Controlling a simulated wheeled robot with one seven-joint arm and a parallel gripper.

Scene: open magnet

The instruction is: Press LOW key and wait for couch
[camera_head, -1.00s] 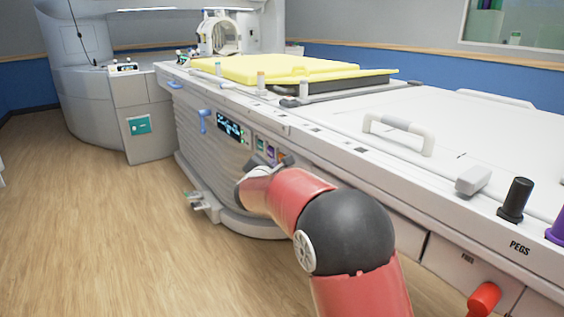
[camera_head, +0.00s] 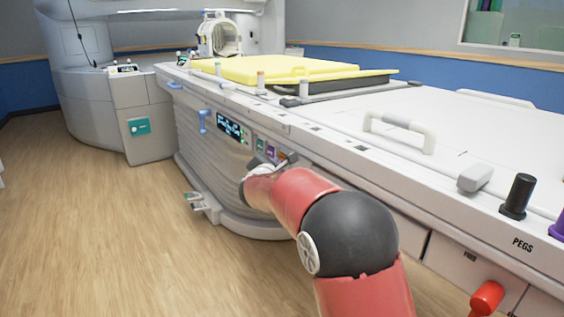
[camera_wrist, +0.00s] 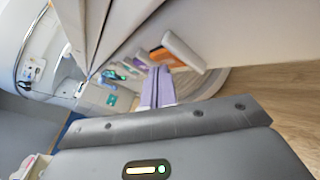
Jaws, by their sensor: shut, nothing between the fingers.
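The couch (camera_head: 195,150) has a side panel with a lit display (camera_head: 229,127). Right of the display is a row of coloured keys: a green key (camera_head: 260,144), a purple key (camera_head: 270,150) and an orange key (camera_head: 282,155). Their labels are too small to read, so I cannot tell which is LOW. My gripper (camera_head: 284,163) is shut and empty, close to the purple and orange keys. In the wrist view its fingers (camera_wrist: 158,74) lie together, pointing toward the panel, near the orange key (camera_wrist: 166,57). I cannot tell whether they touch a key.
Along the couch are a blue lever (camera_head: 203,122), a white handle (camera_head: 398,132), a black peg (camera_head: 516,197) and a red knob (camera_head: 485,299). The magnet (camera_head: 85,60) stands at the back left.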

